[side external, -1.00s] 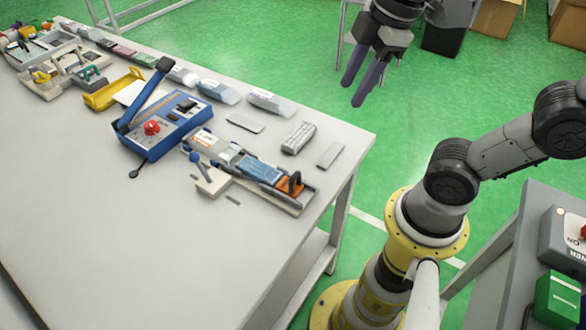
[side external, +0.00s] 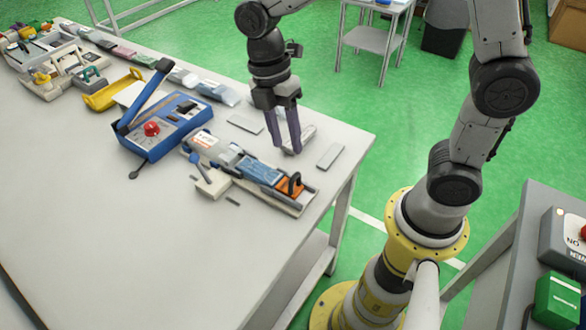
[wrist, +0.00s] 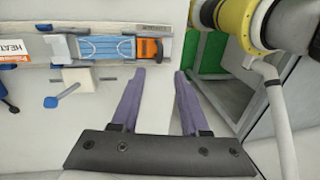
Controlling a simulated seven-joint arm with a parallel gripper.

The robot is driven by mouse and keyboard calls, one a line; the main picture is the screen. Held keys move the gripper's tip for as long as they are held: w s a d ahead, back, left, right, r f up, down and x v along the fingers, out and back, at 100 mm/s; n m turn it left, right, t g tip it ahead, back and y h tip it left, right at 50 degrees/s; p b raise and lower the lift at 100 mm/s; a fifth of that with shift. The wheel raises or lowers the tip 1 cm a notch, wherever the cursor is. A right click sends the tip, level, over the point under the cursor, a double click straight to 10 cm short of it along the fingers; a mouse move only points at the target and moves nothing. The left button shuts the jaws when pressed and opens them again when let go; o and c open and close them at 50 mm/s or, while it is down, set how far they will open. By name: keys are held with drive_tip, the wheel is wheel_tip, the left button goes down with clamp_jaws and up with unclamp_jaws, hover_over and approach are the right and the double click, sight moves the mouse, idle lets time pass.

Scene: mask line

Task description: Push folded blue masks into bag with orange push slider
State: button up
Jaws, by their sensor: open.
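The folded blue masks (side external: 257,172) lie in a narrow tray on the table, between the bag end and the orange push slider (side external: 289,186). The slider has a dark upright handle and sits at the tray's right end. In the wrist view, the blue masks (wrist: 105,48) are left of the orange slider (wrist: 149,50). The bag (side external: 218,150) is a pale, clear sleeve at the tray's left part; its opening is hard to make out. My gripper (side external: 293,151) is open and empty, above the table behind the slider. Its fingers also show in the wrist view (wrist: 160,72), below and right of the slider.
A blue sealer (side external: 165,124) with a raised arm and red knob stands left of the tray. A grey flat piece (side external: 330,156) lies right of my gripper. A small blue-knobbed lever (side external: 194,157) stands at the tray's front. The table's front is clear.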

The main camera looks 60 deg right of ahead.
sight(294, 175)
drive_tip(key=f, duration=0.3)
drive_tip(key=s+f, duration=0.1)
drive_tip(key=f, duration=0.4)
drive_tip(key=shift+s+f, duration=0.3)
drive_tip(key=shift+s, duration=0.1)
drive_tip(key=shift+c, duration=0.3)
clamp_jaws()
drive_tip(key=shift+r, duration=0.1)
idle(0.5)
